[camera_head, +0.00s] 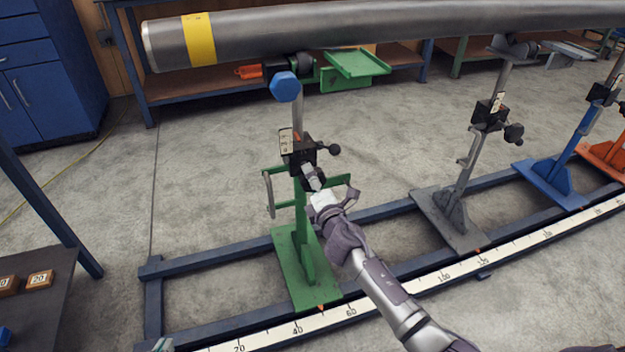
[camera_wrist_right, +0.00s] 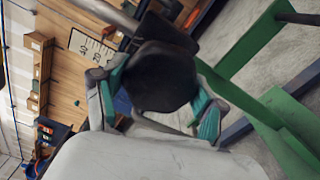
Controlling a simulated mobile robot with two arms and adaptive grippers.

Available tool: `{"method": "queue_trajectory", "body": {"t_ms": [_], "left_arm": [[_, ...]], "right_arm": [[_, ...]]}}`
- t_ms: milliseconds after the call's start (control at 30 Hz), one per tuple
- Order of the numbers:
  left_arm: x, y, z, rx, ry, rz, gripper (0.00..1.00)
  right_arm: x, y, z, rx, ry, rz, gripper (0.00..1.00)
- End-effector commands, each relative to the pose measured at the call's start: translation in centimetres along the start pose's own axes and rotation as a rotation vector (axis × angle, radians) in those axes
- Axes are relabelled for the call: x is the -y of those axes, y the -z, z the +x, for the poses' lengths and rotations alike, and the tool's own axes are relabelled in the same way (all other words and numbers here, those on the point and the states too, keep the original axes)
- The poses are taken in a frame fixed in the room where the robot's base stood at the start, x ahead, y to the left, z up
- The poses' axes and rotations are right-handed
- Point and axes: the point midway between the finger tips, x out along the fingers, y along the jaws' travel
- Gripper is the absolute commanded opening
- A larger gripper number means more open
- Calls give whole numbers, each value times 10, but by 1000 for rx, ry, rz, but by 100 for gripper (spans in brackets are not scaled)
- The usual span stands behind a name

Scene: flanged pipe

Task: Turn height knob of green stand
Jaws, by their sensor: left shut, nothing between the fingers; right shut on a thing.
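The green stand (camera_head: 300,262) stands upright on the blue floor rail, with a black clamp block (camera_head: 301,156) on its grey post. My right gripper (camera_head: 318,186) is at the front of this block and largely covers the black height knob. In the right wrist view, the teal-padded fingers of my right gripper (camera_wrist_right: 158,103) are shut on the black knob (camera_wrist_right: 160,77), one on each side. Green bars of the stand (camera_wrist_right: 262,112) show at the right there. Only a tip of my left gripper (camera_head: 162,345) shows at the bottom left edge, shut and empty.
A long steel pipe (camera_head: 350,27) with a yellow band runs above the stands. A grey stand (camera_head: 452,216), a blue stand (camera_head: 556,180) and an orange stand (camera_head: 606,160) are to the right. A scale strip (camera_head: 395,292) lies along the rail. A dark table (camera_head: 38,308) is at left.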

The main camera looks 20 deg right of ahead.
Motion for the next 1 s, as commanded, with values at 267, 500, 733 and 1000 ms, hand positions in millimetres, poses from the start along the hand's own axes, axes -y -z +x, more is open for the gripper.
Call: {"method": "queue_trajectory", "body": {"t_ms": [267, 500, 733, 1000], "left_arm": [[1, -11, -2, 57, 3, -1, 0], [1, -18, -5, 83, 2, -3, 0], [1, -20, -5, 90, 3, -3, 0], [1, -17, -5, 83, 3, -3, 0]], "right_arm": [[1, 1, 0, -3, 1, -142, 36], [1, 1, 0, -3, 1, -195, 36], [2, 2, 0, -3, 1, -203, 36], [2, 2, 0, -4, 1, -202, 79]]}}
